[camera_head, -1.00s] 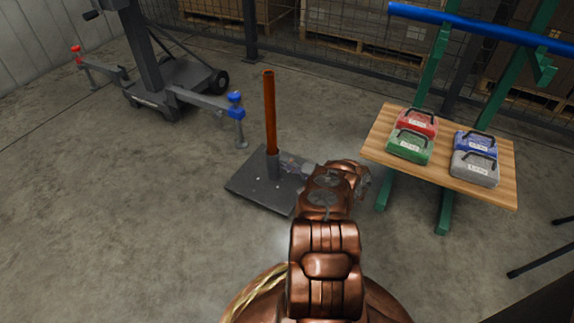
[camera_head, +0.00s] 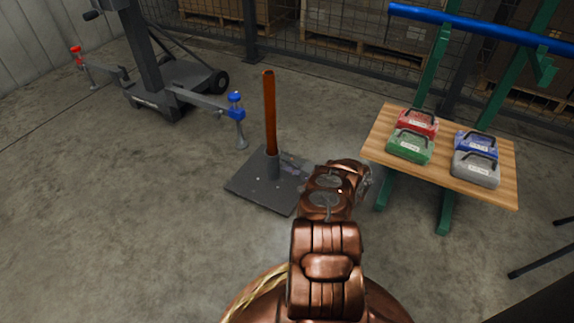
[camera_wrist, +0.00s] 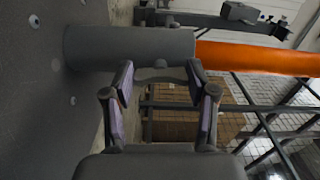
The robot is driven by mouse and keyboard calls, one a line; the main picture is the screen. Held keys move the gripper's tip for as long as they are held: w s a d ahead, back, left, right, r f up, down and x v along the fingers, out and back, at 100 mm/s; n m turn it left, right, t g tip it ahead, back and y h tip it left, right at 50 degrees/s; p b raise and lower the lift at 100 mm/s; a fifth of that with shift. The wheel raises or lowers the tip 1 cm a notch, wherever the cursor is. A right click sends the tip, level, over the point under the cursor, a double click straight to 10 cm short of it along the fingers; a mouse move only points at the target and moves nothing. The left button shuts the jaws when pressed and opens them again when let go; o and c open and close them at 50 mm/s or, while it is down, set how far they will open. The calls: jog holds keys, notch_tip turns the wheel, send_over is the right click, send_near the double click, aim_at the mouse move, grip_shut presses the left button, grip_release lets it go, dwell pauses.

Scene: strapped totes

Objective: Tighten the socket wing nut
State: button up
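The grey socket (camera_head: 273,165) stands on a dark base plate (camera_head: 250,185) and holds an upright orange pole (camera_head: 270,110). In the wrist view the socket (camera_wrist: 100,47) lies sideways across the top, with the pole (camera_wrist: 255,58) leaving it at the right. A grey wing nut (camera_wrist: 160,74) shows below the socket, between the fingertips of my gripper (camera_wrist: 160,80). The fingers stand apart, one on each side of its wings; whether they press on it I cannot tell. In the head view my arm hides most of the gripper and the wing nut.
A wooden shelf (camera_head: 375,151) on a green frame carries red, green, blue and grey cases at the right. A dark wheeled stand (camera_head: 160,95) with red-tipped and blue-tipped legs is at the back left. A mesh fence closes the back.

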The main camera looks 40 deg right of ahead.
jog(key=o, duration=0.3)
jog(key=shift+s+d, duration=0.1)
jog(key=shift+v, duration=5.95)
